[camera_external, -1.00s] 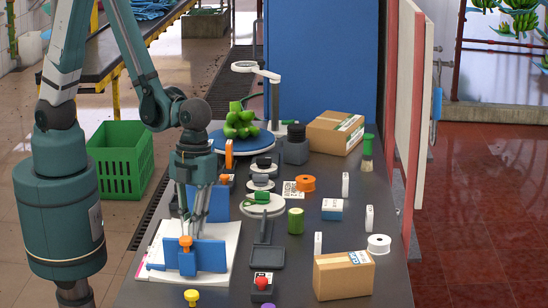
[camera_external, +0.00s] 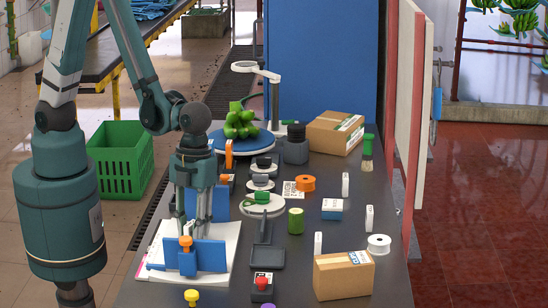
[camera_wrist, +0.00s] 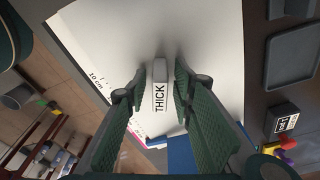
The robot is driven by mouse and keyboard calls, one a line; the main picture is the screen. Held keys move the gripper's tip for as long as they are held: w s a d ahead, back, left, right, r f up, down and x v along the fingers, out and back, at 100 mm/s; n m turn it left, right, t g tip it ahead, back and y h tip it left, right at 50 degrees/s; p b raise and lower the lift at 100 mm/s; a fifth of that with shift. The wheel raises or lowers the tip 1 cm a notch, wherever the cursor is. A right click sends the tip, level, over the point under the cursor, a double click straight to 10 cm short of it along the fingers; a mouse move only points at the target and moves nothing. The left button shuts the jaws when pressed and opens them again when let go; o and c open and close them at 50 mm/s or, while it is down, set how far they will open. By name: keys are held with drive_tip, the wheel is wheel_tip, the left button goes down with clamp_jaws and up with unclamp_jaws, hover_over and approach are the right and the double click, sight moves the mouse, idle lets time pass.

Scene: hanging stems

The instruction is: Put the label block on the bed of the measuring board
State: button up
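The label block (camera_wrist: 160,95), a small pale block with a face reading THICK, sits over the white bed of the measuring board (camera_wrist: 215,40) in the wrist view. The bed carries a scale with a 10 cm mark. My gripper (camera_wrist: 161,88) has one finger on each side of the block, with a visible gap to each. In the external view the white board (camera_external: 222,232) lies at the front left of the bench, with my gripper (camera_external: 196,232) low above it. The label block is hidden there behind the blue upright piece.
A blue piece with an orange knob (camera_external: 186,243) stands at the board's front. To its right are a dark tray (camera_external: 266,257), a red-knobbed block (camera_external: 262,284) and a cardboard box (camera_external: 343,275). A green cylinder (camera_external: 295,221) stands farther back.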

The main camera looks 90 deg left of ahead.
sight(194, 221)
drive_tip(key=shift+r, duration=0.25)
drive_tip(key=shift+w+a+r+p, duration=0.1)
drive_tip(key=shift+a+r+p, duration=0.2)
drive_tip(key=shift+r, duration=1.65)
drive_tip(key=shift+w+a+r+p, duration=0.15)
drive_tip(key=shift+a+r+p, duration=0.1)
drive_tip(key=shift+r, duration=1.7)
drive_tip(key=shift+w+a+r+p, duration=0.1)
drive_tip(key=shift+a+r+p, duration=0.2)
drive_tip(key=shift+r, duration=1.65)
drive_tip(key=s+a+r+n+t, duration=0.3)
drive_tip(key=a+r+n+t, duration=0.1)
drive_tip(key=a+r+n, duration=0.5)
drive_tip(key=s+a+r+n+t+y, duration=0.1)
drive_tip(key=s+a+r+n+t, duration=0.2)
drive_tip(key=a+r+n, duration=0.6)
drive_tip(key=a+n, duration=0.4)
drive_tip(key=a, duration=0.1)
drive_tip(key=shift+s+a+n+t+y, duration=0.2)
drive_tip(key=shift+a+n+t+y, duration=0.1)
drive_tip(key=shift+a+t, duration=0.1)
